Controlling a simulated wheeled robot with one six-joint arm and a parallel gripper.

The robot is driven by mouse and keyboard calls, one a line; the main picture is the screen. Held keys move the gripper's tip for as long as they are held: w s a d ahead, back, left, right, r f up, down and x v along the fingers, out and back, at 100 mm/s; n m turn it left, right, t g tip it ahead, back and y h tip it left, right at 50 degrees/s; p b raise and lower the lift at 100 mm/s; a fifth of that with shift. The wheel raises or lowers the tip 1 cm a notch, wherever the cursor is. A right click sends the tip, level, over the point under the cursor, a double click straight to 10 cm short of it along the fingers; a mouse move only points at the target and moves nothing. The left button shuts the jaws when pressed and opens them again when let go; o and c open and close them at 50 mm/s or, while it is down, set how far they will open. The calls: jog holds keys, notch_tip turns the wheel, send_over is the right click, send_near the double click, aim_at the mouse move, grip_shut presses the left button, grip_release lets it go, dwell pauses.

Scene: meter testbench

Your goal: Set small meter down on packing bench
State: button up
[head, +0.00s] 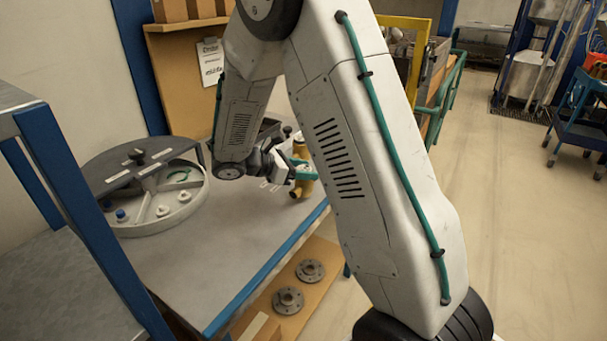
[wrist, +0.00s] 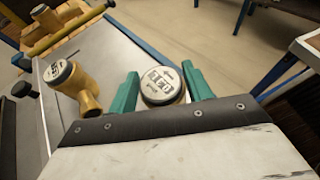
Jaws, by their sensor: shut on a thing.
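My gripper (head: 305,173) has green fingers, which also show in the wrist view (wrist: 161,90). It is shut on a small meter (wrist: 161,86) with a round, pale dial facing up and a dark rim. The fingers sit on either side of it, and its lower body is hidden. In the head view, a brass-coloured body (head: 301,189) shows at the fingers, near the right end of the grey packing bench (head: 225,255). I cannot tell whether the held meter touches the bench top.
A second brass meter (wrist: 74,86) stands on the bench, left of my gripper in the wrist view. A large round fixture (head: 165,215) occupies the bench's left part. Flanges (head: 288,300) lie on the lower shelf. The bench's front middle is clear. A blue post (head: 85,220) rises at left.

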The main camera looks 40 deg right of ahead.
jog(key=shift+f, duration=0.7)
jog(key=o, duration=1.4)
jog(key=shift+f, duration=0.1)
